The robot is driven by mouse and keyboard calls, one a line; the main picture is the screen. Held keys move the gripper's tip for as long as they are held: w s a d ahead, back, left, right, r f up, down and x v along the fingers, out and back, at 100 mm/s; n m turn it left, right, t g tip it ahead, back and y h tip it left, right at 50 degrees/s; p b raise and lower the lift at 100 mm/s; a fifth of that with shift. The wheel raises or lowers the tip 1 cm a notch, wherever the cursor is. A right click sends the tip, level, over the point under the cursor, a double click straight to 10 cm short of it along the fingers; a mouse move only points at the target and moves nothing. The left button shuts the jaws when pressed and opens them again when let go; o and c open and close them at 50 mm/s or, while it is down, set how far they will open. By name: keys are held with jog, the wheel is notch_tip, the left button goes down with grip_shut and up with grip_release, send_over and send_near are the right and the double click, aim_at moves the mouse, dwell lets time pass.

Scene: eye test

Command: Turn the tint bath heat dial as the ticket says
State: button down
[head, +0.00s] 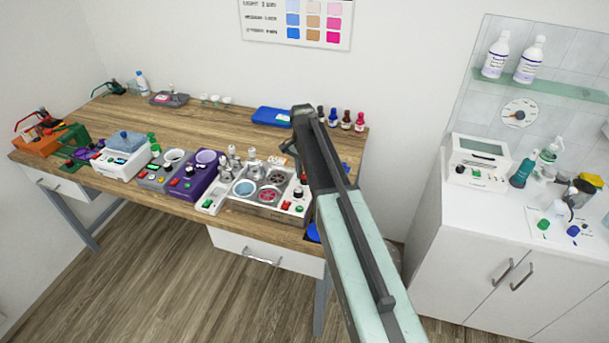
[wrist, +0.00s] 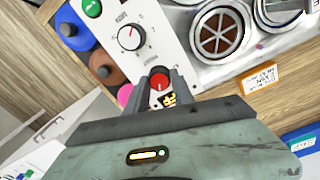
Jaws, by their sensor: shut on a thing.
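The tint bath (head: 262,209) is a grey metal unit with round wells near the table's front edge. Its white control panel (wrist: 150,45) fills the upper middle of the wrist view. My gripper (wrist: 161,85) is shut on a red knob (wrist: 160,78), one finger on each side. A green knob (wrist: 92,8) is at the panel's end. The panel lettering is too small to read surely. In the head view my arm hides the gripper tips.
An orange ticket (wrist: 258,78) with unreadable writing stands beside the bath. Blue, brown and pink round things (wrist: 108,68) lie near the panel's edge. Dark bottles (head: 346,119) stand behind my arm.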

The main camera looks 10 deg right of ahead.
aim_at(304, 176)
jog(key=c, duration=1.1)
grip_release()
notch_tip(304, 176, up, 8)
jog(key=p, duration=0.8)
jog(key=shift+a, duration=0.1)
jog(key=shift+w+f, duration=0.1)
jog(key=shift+f, duration=0.05)
